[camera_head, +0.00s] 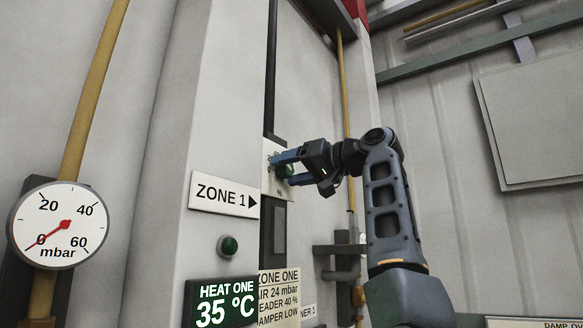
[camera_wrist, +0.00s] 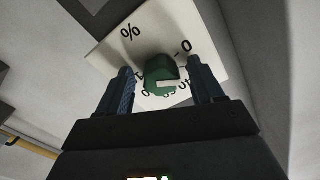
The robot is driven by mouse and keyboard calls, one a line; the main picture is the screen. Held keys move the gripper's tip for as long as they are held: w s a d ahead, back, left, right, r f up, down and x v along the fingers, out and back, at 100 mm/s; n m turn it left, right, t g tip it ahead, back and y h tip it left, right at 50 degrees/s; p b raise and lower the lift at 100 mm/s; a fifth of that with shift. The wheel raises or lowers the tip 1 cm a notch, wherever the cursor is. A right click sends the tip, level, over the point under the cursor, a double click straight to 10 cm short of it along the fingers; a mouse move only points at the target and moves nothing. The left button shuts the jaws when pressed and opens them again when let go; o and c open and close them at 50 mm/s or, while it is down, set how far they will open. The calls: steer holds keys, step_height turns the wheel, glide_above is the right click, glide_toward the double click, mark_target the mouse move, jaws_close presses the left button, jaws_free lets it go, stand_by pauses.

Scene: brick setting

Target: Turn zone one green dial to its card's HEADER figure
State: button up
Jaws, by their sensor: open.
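The green dial (camera_wrist: 161,76) sits on a white plate (camera_wrist: 118,40) marked "%" and a ring of figures, with "0" at its right; other figures are partly hidden. A pale mark shows on the dial's lower face in the wrist view. My gripper (camera_head: 283,168) is open, with its blue fingers on either side of the dial; whether they touch it I cannot tell. In the head view the dial (camera_head: 285,171) shows between the fingers. The zone one card (camera_head: 278,297) stands low in the head view and reads "HEADER 40 %", its left edge partly cut off.
A "ZONE 1" arrow sign (camera_head: 224,195) is left of the dial plate. Below are a green button (camera_head: 228,245) and a "HEAT ONE 35 °C" display (camera_head: 225,304). A round mbar gauge (camera_head: 57,225) is at far left. Pipes run near the wall.

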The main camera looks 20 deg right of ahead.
steer(key=c, duration=1.1)
steer(key=shift+o, duration=0.2)
steer(key=shift+m, duration=0.3)
steer(key=m, duration=0.3)
steer(key=shift+r+m, duration=0.1)
steer(key=shift+m, duration=2)
